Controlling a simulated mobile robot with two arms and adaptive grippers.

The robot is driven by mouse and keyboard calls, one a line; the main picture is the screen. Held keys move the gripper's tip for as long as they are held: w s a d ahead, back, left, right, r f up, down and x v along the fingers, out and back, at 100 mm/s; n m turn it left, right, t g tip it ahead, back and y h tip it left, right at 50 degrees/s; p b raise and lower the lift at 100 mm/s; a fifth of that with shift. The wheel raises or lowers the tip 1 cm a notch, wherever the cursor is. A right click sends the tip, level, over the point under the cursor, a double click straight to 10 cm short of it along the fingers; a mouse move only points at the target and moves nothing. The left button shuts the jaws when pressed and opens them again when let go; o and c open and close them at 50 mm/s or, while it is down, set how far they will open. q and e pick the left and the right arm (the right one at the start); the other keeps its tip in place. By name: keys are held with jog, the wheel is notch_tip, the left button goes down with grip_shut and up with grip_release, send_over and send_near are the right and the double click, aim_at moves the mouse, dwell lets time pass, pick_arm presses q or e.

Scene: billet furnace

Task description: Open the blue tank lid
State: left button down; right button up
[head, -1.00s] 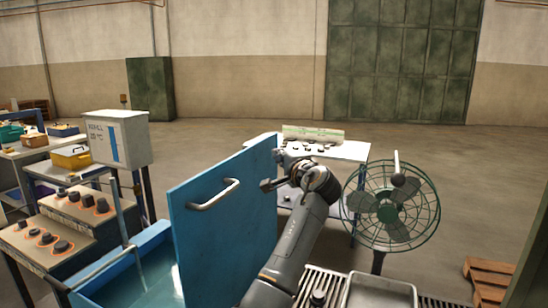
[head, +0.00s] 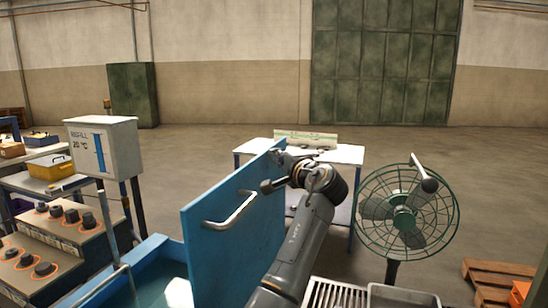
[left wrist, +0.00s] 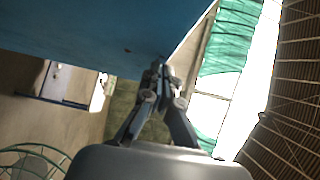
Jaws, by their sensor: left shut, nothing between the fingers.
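The blue tank lid (head: 230,238) stands raised, nearly upright, at the right side of the open blue tank (head: 158,262). Its curved metal handle (head: 238,212) faces left. Greenish-blue liquid shows inside the tank. My left gripper (head: 283,155) is at the lid's upper far corner, on the right side, partly hidden by the lid and my wrist. In the left wrist view, the left gripper (left wrist: 160,70) is shut and empty. Its tips are at the edge of the blue lid (left wrist: 110,32); I cannot tell whether they touch it. My right gripper is not in view.
A green caged fan (head: 405,212) stands to the right of my arm. A white table (head: 345,153) is behind the lid. A grey control box (head: 103,148) and knob panels (head: 75,225) are at the left. A metal tray (head: 400,297) is at the bottom right. Open floor lies beyond.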

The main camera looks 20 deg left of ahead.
pick_arm(q)
jog(key=a+p, duration=0.2)
jog(key=a, duration=0.7)
jog(key=shift+a+n+g, duration=0.2)
jog(key=shift+n+g, duration=0.1)
jog(key=shift+n, duration=0.1)
jog(key=shift+w, duration=0.1)
